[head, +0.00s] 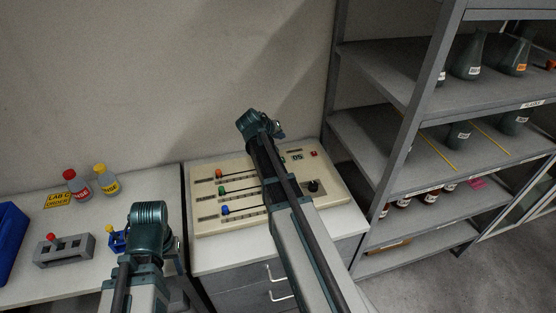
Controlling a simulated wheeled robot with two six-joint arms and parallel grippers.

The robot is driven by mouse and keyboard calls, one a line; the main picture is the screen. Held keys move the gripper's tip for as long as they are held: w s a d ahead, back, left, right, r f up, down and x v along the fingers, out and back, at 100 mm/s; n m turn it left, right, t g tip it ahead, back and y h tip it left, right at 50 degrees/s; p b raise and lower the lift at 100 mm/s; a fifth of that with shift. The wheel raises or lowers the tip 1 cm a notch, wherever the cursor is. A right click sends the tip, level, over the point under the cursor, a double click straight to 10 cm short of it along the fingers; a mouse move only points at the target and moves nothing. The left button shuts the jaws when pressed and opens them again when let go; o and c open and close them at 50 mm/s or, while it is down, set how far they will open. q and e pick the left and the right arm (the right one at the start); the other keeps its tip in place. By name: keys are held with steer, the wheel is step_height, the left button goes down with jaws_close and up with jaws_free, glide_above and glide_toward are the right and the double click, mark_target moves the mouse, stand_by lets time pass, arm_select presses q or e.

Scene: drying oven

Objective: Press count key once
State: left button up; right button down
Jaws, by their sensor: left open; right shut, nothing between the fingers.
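A beige control panel (225,166) lies on the grey cabinet. It has a small display (297,157) that seems to read 05 and a small red key (314,153) to its right. I cannot read any label to tell which key is the count key. My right gripper (272,128) is over the panel's back edge, left of and above the display in the picture; its fingertips are mostly hidden, and it is shut and empty. My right arm covers the panel's middle. My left gripper (149,216) is over the left table, open, with its fingers hidden from view.
The panel also has orange, green and blue sliders (224,209) and a black knob (313,186). Red-capped (77,184) and yellow-capped (105,180) bottles, a grey block (65,250) and a blue bin (10,243) are on the left table. A shelf rack (404,125) stands close on the right.

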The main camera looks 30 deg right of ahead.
steer(key=shift+f, duration=0.15)
steer(key=b, duration=0.9)
glide_toward(283, 157)
steer(key=x, duration=0.5)
steer(key=shift+w+d+r, duration=0.1)
steer(key=shift+d+r, duration=0.25)
steer(key=shift+d, duration=0.05)
steer(key=shift+f, duration=0.1)
stand_by(0.8)
steer(key=shift+f+b, duration=0.3)
steer(key=shift+b, duration=0.05)
steer(key=shift+f+b, duration=0.45)
steer(key=shift+b, duration=0.05)
stand_by(0.5)
steer(key=shift+r, duration=0.1)
steer(key=shift+r+p, duration=0.85)
steer(key=shift+p, duration=0.1)
